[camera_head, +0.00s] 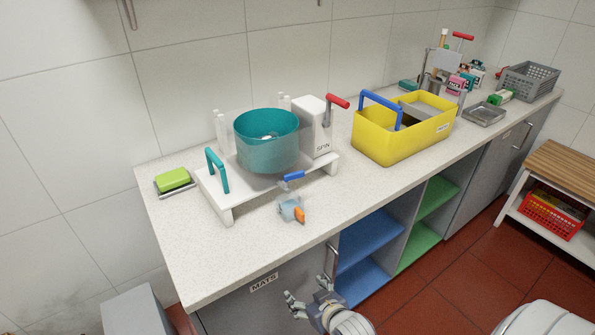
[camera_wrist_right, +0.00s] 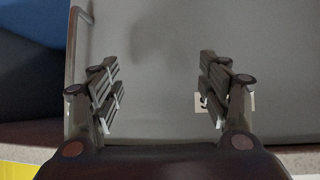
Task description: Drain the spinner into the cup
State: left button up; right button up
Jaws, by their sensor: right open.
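The spinner is a teal bowl (camera_head: 267,140) on a white stand (camera_head: 229,195), with a white block marked SPIN (camera_head: 313,128) and a red-handled crank (camera_head: 337,102). A blue tap lever (camera_head: 293,176) sits at the stand's front. A small clear cup (camera_head: 287,208) with an orange handle (camera_head: 300,215) stands on the counter below the tap; its contents are unclear. My right gripper (camera_head: 312,298) is open and empty in front of the counter, below its edge and apart from the cup. In the right wrist view, its open fingers (camera_wrist_right: 162,95) face a grey cabinet door. My left gripper is not in view.
A green sponge (camera_head: 172,178) lies in a dish at the left. A yellow caddy (camera_head: 403,142) with a blue handle stands right of the spinner. The grey MATS door (camera_head: 262,300) and blue open shelves (camera_head: 370,245) are below. The front counter strip (camera_head: 240,245) is clear.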

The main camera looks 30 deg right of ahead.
notch_tip(320, 180, up, 17)
jog(key=w+d+t+p, duration=0.1)
jog(key=w+d+t, duration=0.1)
jog(key=w+t, duration=0.1)
jog(key=m+t+h, duration=0.1)
jog(key=t, duration=0.3)
send_near(295, 174)
jog(key=w+p, duration=0.1)
jog(key=w, duration=0.4)
jog(key=w+p, duration=0.1)
jog(key=w, duration=0.2)
jog(key=shift+w+d+f+p, duration=0.1)
jog(key=shift+w+d+p, duration=0.05)
jog(key=shift+d+p, duration=0.2)
jog(key=c, duration=1)
